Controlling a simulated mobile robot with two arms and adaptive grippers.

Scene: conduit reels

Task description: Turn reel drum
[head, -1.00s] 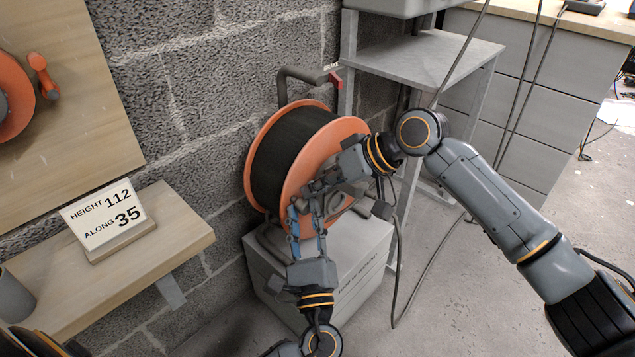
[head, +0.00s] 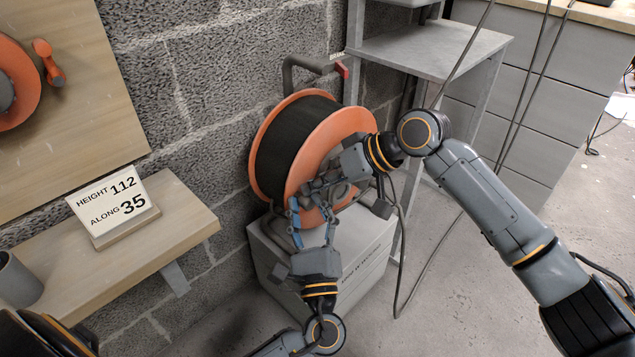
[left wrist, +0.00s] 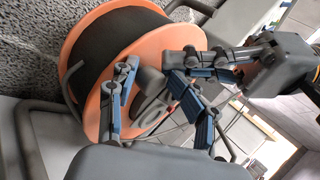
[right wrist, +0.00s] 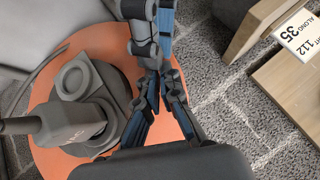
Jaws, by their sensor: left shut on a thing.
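The reel drum (head: 300,150) has orange flanges and black conduit, and stands on edge on a grey box (head: 350,255). Its orange face (left wrist: 92,120) and grey hub (left wrist: 155,95) show in the left wrist view. My right gripper (head: 330,182) reaches in from the right, close against the left fingers. In the right wrist view, its fingertips (right wrist: 160,80) are near each other over the drum's edge; what lies between them is hidden.
A rough block wall stands behind the reel. A wooden shelf (head: 180,210) with a number sign (head: 108,202) is at left. A grey metal stand (head: 425,52) and drawers are at right. Cables (head: 408,255) hang beside the box.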

